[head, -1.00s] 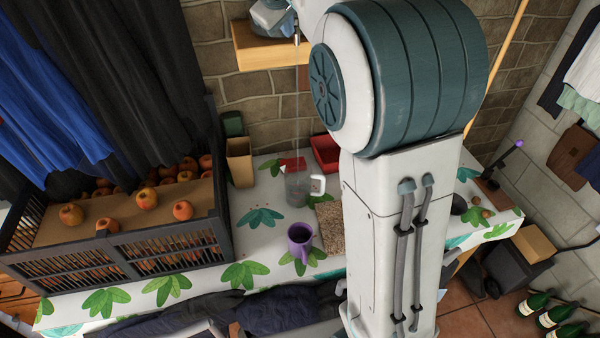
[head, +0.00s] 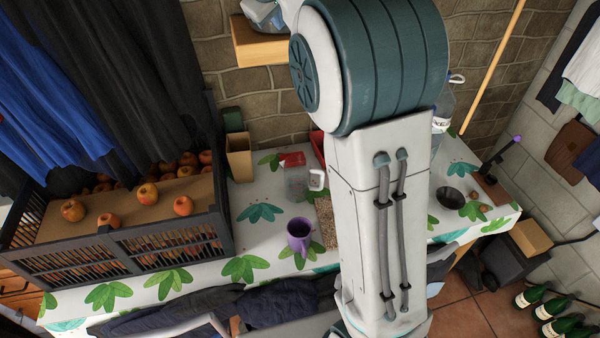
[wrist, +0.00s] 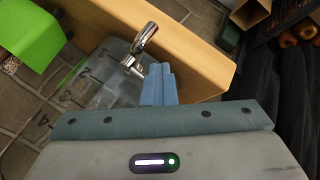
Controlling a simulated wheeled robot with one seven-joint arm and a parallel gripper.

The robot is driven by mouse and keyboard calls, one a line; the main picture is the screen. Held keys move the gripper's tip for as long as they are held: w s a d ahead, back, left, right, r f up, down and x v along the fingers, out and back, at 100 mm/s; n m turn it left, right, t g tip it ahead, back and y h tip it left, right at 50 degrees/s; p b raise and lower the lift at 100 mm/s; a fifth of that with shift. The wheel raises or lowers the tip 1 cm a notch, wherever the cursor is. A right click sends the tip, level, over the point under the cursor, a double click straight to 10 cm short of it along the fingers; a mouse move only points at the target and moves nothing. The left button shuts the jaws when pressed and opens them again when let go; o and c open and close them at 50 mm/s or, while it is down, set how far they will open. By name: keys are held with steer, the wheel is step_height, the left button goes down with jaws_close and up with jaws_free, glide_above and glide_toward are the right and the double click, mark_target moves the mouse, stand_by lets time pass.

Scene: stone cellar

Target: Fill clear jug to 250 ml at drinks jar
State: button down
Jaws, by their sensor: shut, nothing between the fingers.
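The clear jug (head: 296,180), with a pale handle (head: 316,180), stands on the leaf-patterned table in the head view. Its fill level is too small to read. The drinks jar (head: 266,14) sits on a wooden wall shelf above, partly cut off by the top edge. In the wrist view the clear jar (wrist: 92,88) shows number marks and a metal tap (wrist: 143,43). My gripper (wrist: 158,84) is shut and empty, close beside the tap; I cannot tell whether it touches. In the head view my arm hides the gripper. No stream shows above the jug.
A purple mug (head: 299,236) and a speckled board (head: 326,222) are near the jug. A red tray (head: 318,146) is partly behind my arm. A crate (head: 170,247) of fruit fills the left. The wooden shelf (head: 258,42) juts from the wall.

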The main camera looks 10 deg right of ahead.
step_height(320, 180, up, 8)
steer(key=s, duration=0.2)
steer(key=s+d+f+m+g+y+b, duration=0.1)
steer(key=s+f+m+g+y+b, duration=0.2)
steer(key=s+f, duration=2.8)
steer(key=s+m+b, duration=0.3)
steer(key=s, duration=0.1)
